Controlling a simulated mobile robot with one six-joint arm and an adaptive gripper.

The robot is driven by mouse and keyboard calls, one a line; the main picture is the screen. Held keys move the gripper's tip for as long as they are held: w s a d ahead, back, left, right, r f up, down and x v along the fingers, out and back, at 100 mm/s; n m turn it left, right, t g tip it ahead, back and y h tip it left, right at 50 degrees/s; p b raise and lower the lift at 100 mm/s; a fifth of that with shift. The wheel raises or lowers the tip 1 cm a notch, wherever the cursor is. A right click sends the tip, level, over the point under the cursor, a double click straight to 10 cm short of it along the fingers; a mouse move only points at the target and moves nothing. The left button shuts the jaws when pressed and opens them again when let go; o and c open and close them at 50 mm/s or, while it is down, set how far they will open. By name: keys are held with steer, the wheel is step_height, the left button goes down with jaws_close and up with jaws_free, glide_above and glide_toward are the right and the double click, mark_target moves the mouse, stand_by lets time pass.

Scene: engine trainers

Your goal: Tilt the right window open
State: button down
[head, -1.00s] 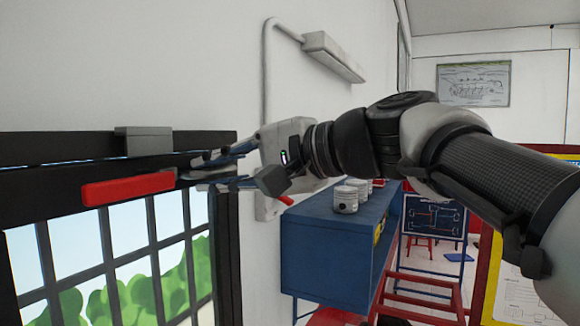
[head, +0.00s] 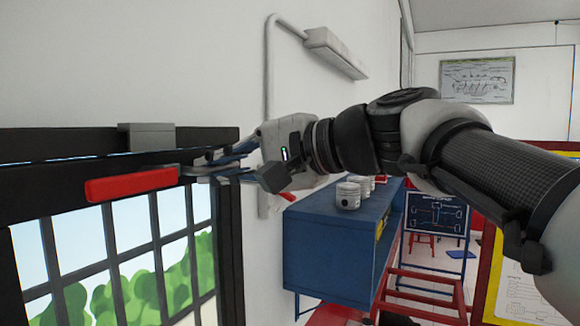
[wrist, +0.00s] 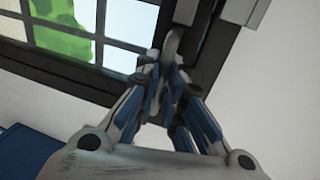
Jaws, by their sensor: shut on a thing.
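The window (head: 120,235) has a black frame with bars and fills the lower left of the head view. It also shows at the upper left of the wrist view (wrist: 98,20). A red handle (head: 132,184) lies along its top rail. My gripper (head: 192,170) is at the handle's right end, with its fingers close together. In the wrist view the fingertips (wrist: 172,62) meet on a small grey end piece (wrist: 173,43) at the frame, seemingly part of the handle. The fingers hide part of the contact.
A grey block (head: 147,137) sits on the black top frame above the handle. A blue cabinet (head: 325,250) with pale pistons (head: 348,195) stands below my arm. White wall and a conduit with a lamp (head: 335,52) are behind.

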steer(key=s+d+f+t+y+b, duration=0.1)
steer(key=s+d+f+y+b, duration=0.2)
steer(key=d+b, duration=0.8)
steer(key=s+b, duration=0.1)
steer(key=b, duration=0.2)
steer(key=shift+s+t, duration=0.3)
steer(key=shift+s, duration=0.05)
steer(key=c, duration=2)
jaws_free()
steer(key=shift+d, duration=0.1)
